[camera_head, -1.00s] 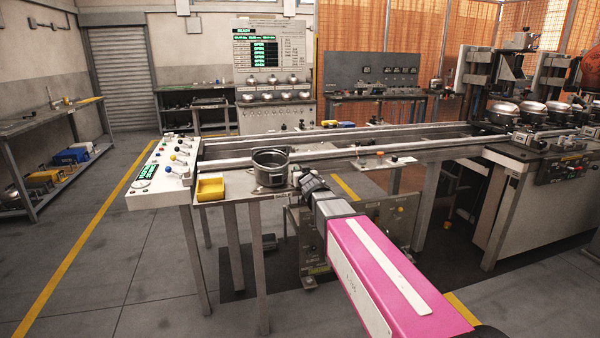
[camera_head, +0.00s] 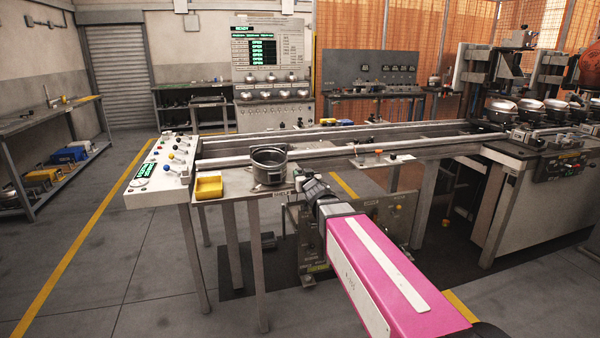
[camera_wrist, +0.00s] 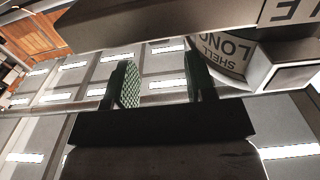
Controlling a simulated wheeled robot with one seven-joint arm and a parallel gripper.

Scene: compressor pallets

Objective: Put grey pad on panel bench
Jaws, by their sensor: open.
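I cannot make out a grey pad for certain in either view. A bench with a dark upright gauge panel (camera_head: 370,72) stands at the back; I cannot tell for certain that it is the panel bench. My gripper (camera_head: 312,184) is beside the near bench's right front corner, close to a dark round pot (camera_head: 269,166); its fingertips are hard to see there. In the wrist view my gripper (camera_wrist: 162,85) has two dark fingers well apart with nothing between them. An upside-down label reading "SHELL LONG" (camera_wrist: 222,57) lies behind the right finger.
A sloped control console (camera_head: 160,172) is at the near bench's left end. Long rails (camera_head: 330,149) run right to a machine with several silver domes (camera_head: 530,106). The floor (camera_head: 90,240) at left is clear.

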